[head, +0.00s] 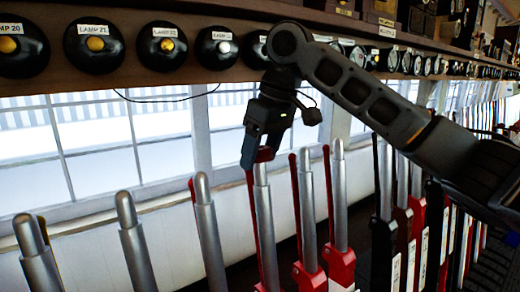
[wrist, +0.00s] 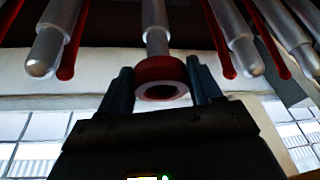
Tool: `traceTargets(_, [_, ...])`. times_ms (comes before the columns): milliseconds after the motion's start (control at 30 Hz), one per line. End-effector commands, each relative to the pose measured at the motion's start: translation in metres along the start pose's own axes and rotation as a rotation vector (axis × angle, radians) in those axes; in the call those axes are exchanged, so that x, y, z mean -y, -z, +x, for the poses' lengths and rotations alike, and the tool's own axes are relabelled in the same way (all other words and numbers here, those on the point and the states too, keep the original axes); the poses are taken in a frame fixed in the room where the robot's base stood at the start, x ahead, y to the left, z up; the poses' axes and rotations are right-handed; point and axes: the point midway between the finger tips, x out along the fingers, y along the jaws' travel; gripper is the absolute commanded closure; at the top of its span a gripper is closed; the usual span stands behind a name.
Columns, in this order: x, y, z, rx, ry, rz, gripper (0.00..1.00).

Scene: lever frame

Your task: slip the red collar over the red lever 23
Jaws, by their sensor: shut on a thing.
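My gripper (head: 257,152) is shut on the red collar (head: 265,155), a short ring. In the wrist view the collar (wrist: 160,71) sits between the two fingers (wrist: 162,88), its dark hole facing the camera. A silver-topped lever (head: 263,205) stands directly below the collar in the head view, with a thin red catch rod beside it. In the wrist view this lever (wrist: 154,32) runs up to the collar's far side, roughly in line with it. Its tip is hidden by the collar, so I cannot tell whether it has entered the hole. No lever number is readable.
Neighbouring levers stand close on both sides, such as one at left (head: 208,235) and one at right (head: 308,210). A shelf with round black lamp instruments (head: 95,44) runs above. Windows (head: 100,145) lie behind.

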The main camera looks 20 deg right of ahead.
Motion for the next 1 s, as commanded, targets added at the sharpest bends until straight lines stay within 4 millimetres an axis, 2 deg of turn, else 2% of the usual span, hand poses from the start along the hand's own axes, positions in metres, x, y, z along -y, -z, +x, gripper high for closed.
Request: traceTargets(1000, [0.000,-0.012,0.025,-0.001,0.000,0.001,0.63])
